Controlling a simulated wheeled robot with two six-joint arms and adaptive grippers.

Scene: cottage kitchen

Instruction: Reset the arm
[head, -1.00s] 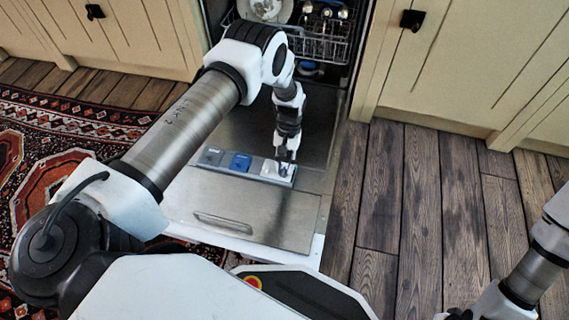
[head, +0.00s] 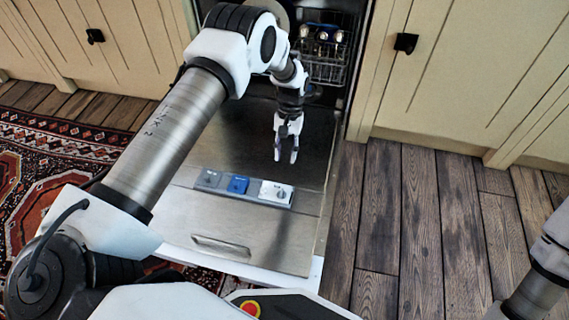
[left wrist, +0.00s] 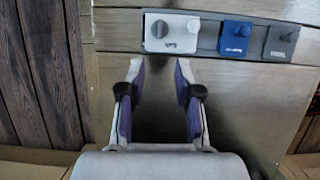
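My left gripper (head: 286,156) is over the open dishwasher door (head: 215,222), beyond the dispenser strip. Its two fingers are apart with nothing between them, as the left wrist view also shows (left wrist: 160,70). The strip holds a white unit with a round grey knob (head: 275,193), a blue unit (head: 238,184) and a grey unit (head: 208,178). In the left wrist view the white unit (left wrist: 172,33) lies just past the fingertips, apart from them. Part of my right arm (head: 540,275) shows at the right edge; its gripper is out of the picture.
The dishwasher rack (head: 322,62) holds several items behind my left arm. Cream cabinets (head: 470,80) stand on both sides. Bare wooden floor (head: 415,225) is clear to the right of the door. A patterned rug (head: 50,160) lies on the left.

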